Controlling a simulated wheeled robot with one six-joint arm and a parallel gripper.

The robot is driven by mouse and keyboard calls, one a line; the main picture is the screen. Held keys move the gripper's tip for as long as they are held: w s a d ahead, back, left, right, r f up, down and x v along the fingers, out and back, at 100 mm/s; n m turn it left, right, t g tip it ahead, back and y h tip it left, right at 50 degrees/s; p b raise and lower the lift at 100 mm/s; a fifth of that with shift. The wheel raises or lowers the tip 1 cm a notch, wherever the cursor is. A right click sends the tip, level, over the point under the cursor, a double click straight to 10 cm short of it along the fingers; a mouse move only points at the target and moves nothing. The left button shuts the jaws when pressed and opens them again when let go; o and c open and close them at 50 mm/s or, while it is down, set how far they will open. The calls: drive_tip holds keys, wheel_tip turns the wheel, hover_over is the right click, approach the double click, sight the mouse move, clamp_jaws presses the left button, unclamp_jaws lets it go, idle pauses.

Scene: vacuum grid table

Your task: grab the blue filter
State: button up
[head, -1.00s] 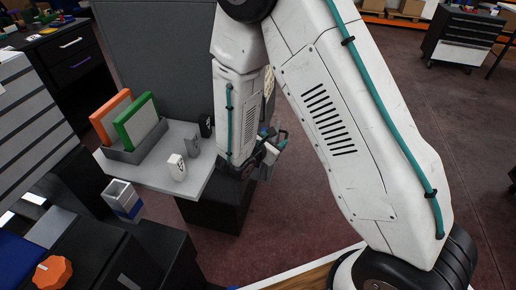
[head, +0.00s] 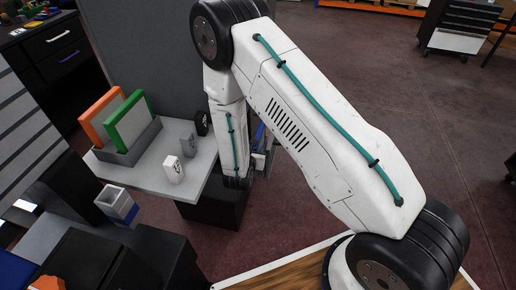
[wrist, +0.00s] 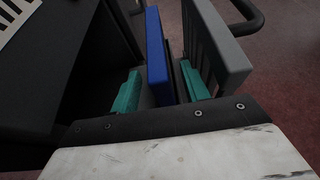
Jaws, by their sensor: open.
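The blue filter (wrist: 157,57) stands on edge as a thin panel in the wrist view, its lower part hidden by my gripper. My gripper (wrist: 160,88) is open, with one teal finger on each side of the blue filter; I cannot tell whether either touches it. The right finger is in the gap between the blue filter and a grey panel (wrist: 217,42). In the head view a sliver of the blue filter (head: 260,132) shows just right of my forearm, and my gripper is mostly hidden there.
An orange-framed filter (head: 93,120) and a green-framed filter (head: 128,122) stand in a grey holder on a grey table (head: 190,190). A white box (head: 174,170), a grey box (head: 187,145) and a black box (head: 203,123) stand nearby. A dark cabinet face (wrist: 95,65) is close left of my gripper.

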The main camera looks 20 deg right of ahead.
drive_tip(key=shift+w+d+f, duration=0.3)
drive_tip(key=shift+w, duration=0.25)
clamp_jaws()
drive_tip(key=shift+r, duration=0.1)
